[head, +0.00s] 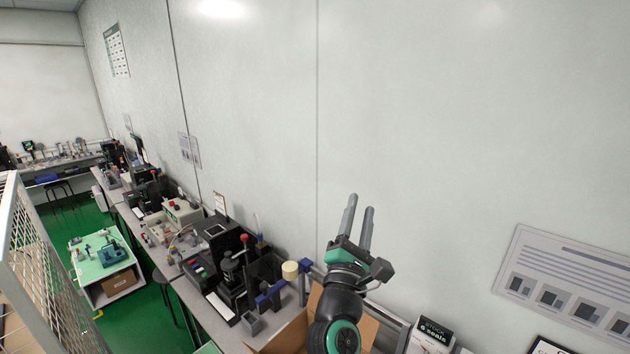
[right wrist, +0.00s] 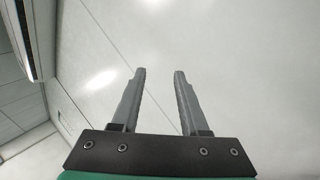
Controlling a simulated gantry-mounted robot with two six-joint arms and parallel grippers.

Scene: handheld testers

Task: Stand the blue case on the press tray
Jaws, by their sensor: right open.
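My right gripper (head: 358,218) is raised in front of the white wall, pointing up, with its two grey fingers apart and nothing between them. In the right wrist view its fingers (right wrist: 160,80) are also apart, with only wall and ceiling beyond. I cannot make out the blue case for certain. A black press-like machine (head: 232,265) with a red knob stands on the bench left of the gripper; I cannot tell which part is the press tray. My left gripper is not in view.
A long grey bench (head: 193,297) with several devices runs along the wall. An open cardboard box (head: 280,338) and a white seals box (head: 430,336) are near my right arm. A wire mesh cage (head: 45,270) stands at left. The wall around the gripper is bare.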

